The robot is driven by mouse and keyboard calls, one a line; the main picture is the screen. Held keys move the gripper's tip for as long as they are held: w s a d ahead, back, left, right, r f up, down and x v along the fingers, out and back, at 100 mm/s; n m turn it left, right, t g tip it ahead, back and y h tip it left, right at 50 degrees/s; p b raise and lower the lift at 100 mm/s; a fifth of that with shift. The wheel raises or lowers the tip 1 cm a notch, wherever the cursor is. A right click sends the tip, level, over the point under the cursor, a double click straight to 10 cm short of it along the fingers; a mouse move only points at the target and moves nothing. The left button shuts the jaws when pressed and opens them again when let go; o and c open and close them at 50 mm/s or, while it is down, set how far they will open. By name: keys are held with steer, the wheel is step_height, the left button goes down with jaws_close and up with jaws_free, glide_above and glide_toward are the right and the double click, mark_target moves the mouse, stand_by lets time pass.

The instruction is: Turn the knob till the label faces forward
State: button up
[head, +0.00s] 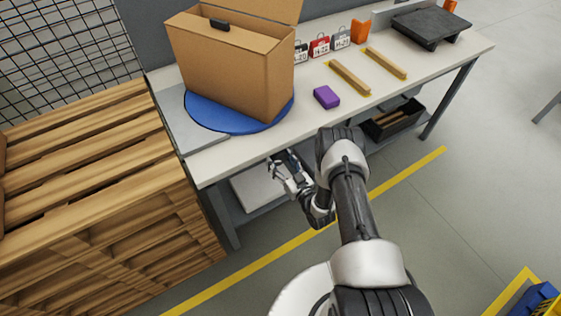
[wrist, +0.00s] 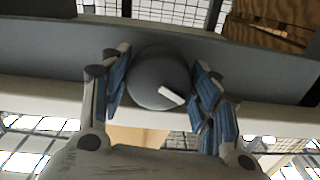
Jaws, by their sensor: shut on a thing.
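A round dark grey knob (wrist: 150,72) with a white pointer mark (wrist: 171,97) sits on a grey panel in the wrist view. The mark points toward the lower right there. My gripper (wrist: 161,84) has its blue-padded fingers shut on the knob, one on each side. In the head view my gripper (head: 283,163) is at the table's front edge, and the knob cannot be made out. A tall brown cardboard box (head: 228,72) with its top flap up stands on a blue round turntable (head: 214,123). No label shows on the box faces in view.
A wooden pallet stack (head: 90,170) stands close on the left. A black bin (head: 392,120) is underneath.

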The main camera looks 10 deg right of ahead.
steer(key=m, duration=0.3)
steer(key=shift+b, duration=0.35)
steer(key=o, duration=1)
steer(key=shift+o, duration=0.2)
steer(key=n+p, duration=0.1)
steer(key=n, duration=0.3)
steer(key=shift+p, duration=0.35)
steer(key=p+v, duration=0.3)
steer(key=v, duration=1.4)
steer(key=shift+s, duration=0.15)
